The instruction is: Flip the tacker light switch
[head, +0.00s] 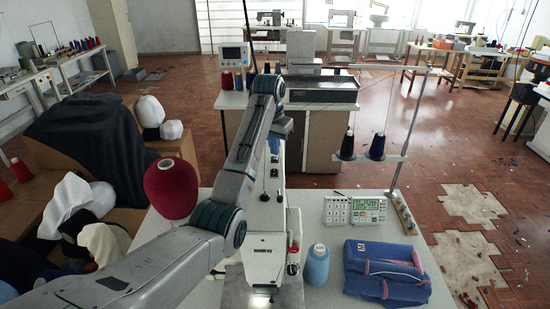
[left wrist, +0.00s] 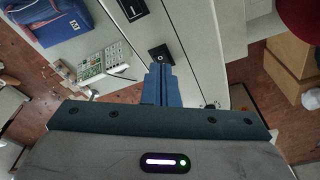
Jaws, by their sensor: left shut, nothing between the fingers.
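The white tacker machine (head: 264,248) stands on the pale table in the middle of the head view, partly covered by my left arm. In the left wrist view, a small black square plate with a light centre (left wrist: 161,55), which looks like the light switch, sits on the pale machine top. My left gripper (left wrist: 158,68) is shut and empty, with its blue fingertips just at the plate's near edge; I cannot tell whether they touch. In the head view, the left gripper (head: 273,146) is over the machine arm, partly hidden behind my forearm. My right gripper is not in view.
A red thread cone (head: 171,187) stands left of the machine. A thread stand (head: 409,150) rises at the back right. Another black plate (left wrist: 133,8) lies farther along the machine.

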